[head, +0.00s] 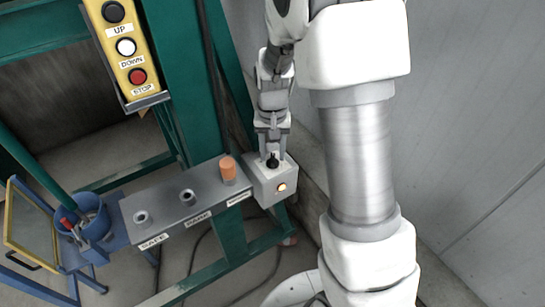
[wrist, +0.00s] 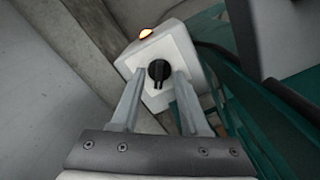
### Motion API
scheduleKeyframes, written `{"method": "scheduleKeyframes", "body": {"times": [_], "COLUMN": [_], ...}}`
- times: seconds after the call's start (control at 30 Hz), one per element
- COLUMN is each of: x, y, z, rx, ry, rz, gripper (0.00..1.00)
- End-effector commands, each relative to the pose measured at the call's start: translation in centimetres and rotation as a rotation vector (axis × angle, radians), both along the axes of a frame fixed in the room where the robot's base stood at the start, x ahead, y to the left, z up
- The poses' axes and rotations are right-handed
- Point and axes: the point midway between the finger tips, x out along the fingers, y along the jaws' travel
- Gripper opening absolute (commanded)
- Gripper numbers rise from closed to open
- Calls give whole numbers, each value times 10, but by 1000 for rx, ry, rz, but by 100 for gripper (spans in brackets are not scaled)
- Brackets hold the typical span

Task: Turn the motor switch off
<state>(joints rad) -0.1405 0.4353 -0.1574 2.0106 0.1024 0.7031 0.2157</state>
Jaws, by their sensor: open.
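The motor switch is a black rotary knob (wrist: 159,71) on a white plate on top of a small light-grey box (head: 271,184). An orange lamp (head: 281,188) glows on the side of the box, and it also shows in the wrist view (wrist: 146,33). My gripper (head: 271,152) is above the box, pointing down at the knob. In the wrist view my gripper (wrist: 158,76) is open, with one finger on each side of the knob. I cannot tell whether either finger touches it. The knob's pointer is directed toward my gripper's palm in that view.
A grey shelf (head: 165,212) beside the box has labelled holders, one with an orange plug (head: 228,168). A yellow panel (head: 125,48) with UP, DOWN and STOP buttons hangs on the green frame (head: 233,235). A blue bucket (head: 92,215) stands at left. A grey wall is close at right.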

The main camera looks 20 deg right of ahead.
Motion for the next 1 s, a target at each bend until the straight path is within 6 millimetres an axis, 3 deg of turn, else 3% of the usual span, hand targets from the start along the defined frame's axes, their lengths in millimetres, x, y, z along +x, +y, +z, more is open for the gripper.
{"method": "scheduleKeyframes", "body": {"times": [0.2,0.47,0.73,1.0], "x": [0,0,0,0], "y": [0,0,0,0], "z": [-17,-18,-18,-17], "rx": [0,0,0,0], "ry": [1,0,0,0], "rz": [0,0,0,0], "gripper": [45,45,0,0]}}
